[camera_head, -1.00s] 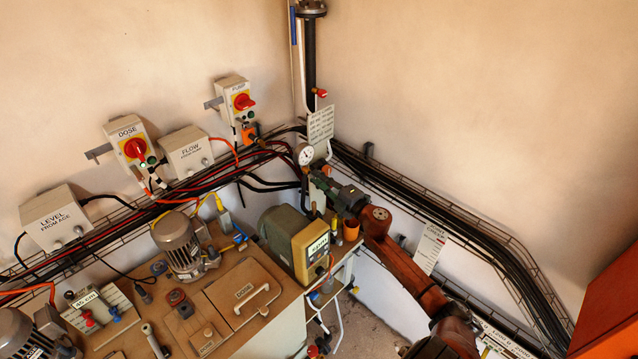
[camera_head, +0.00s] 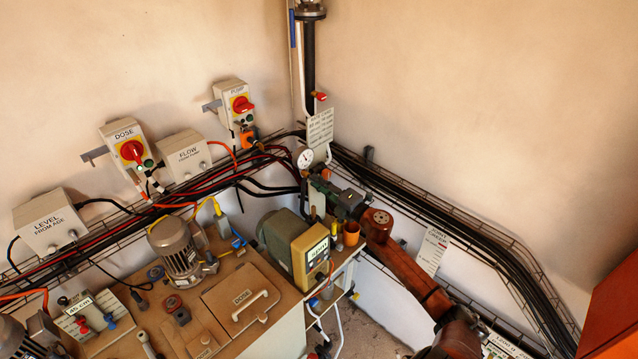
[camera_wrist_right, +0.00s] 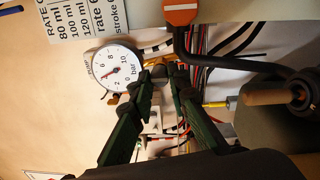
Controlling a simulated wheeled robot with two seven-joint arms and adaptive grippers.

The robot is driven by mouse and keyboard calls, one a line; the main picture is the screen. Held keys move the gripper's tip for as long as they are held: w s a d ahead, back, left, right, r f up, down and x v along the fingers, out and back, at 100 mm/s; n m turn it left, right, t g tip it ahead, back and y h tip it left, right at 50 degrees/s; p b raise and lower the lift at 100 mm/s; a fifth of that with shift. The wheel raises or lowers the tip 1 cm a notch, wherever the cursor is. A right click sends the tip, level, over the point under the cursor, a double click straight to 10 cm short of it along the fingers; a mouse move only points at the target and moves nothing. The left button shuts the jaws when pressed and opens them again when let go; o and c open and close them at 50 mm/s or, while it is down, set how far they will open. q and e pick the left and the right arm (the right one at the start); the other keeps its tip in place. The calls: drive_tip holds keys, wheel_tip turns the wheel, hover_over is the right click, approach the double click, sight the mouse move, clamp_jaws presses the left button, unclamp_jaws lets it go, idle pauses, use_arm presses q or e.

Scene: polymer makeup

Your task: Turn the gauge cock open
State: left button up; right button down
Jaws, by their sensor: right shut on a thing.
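The round white pressure gauge (camera_head: 305,158) stands at the foot of the dark vertical pipe in the corner. In the right wrist view its dial (camera_wrist_right: 116,70), marked in bar, is just left of my fingertips. My right gripper (camera_head: 322,184) reaches in from the lower right, its tips beside and below the gauge. In the right wrist view its green fingers (camera_wrist_right: 160,76) converge on a small grey piece by the gauge, apparently the gauge cock. The fingers cover most of it, so I cannot tell its turn angle. My left gripper is out of view.
A label plate (camera_head: 320,128) hangs above the gauge. The dosing pump (camera_head: 294,246) and an orange cup (camera_head: 351,233) stand close below my right gripper. Cable trays (camera_head: 450,225) run along the right wall. Black cables (camera_wrist_right: 215,60) pass near the fingertips.

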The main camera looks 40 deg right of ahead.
drive_tip(key=c, duration=1.8)
unclamp_jaws()
drive_tip(key=s, duration=0.8)
drive_tip(key=s+d, duration=0.1)
drive_tip(key=s, duration=0.3)
drive_tip(key=shift+f, duration=0.35)
